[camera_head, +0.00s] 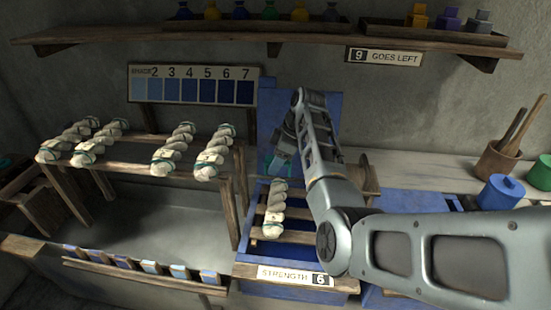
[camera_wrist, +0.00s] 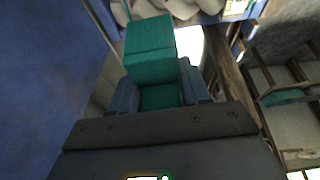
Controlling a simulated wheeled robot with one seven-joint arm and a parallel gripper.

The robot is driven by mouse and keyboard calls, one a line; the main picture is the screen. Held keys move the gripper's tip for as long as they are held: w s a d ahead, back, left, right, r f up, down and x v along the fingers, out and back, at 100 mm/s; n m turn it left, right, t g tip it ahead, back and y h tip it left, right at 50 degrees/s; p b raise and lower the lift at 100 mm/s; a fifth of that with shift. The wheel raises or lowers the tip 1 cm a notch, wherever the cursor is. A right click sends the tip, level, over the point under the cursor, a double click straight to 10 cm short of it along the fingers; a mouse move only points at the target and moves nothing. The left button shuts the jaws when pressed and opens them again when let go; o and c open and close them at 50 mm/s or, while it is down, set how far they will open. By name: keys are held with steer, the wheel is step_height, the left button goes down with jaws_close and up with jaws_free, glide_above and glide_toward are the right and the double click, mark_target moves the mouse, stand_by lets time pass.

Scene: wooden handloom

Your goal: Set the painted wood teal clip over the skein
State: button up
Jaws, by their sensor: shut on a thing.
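The teal clip (camera_wrist: 150,42) is a painted block held between the two fingers of my gripper (camera_wrist: 158,90). In the head view my gripper (camera_head: 283,150) hangs behind the far end of a pale twisted skein (camera_head: 275,207), with a bit of teal showing at its tip. This skein lies across wooden bars over the blue vat marked "STRENGTH 6". In the wrist view the pale skein (camera_wrist: 180,8) crosses the top edge, beyond the clip. The clip appears apart from the skein, though the exact gap cannot be told. The clip's lower part is partly hidden by the fingers.
Several more skeins (camera_head: 172,150) with teal ties rest on a wooden rack (camera_head: 135,168) at left. A shelf (camera_head: 330,37) with bottles runs above. A blue panel (camera_head: 272,110) stands behind the vat.

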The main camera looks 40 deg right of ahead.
mark_target(275, 189)
steer(key=shift+f+b, duration=3.55)
steer(key=shift+f, duration=1.65)
steer(key=o, duration=1.1)
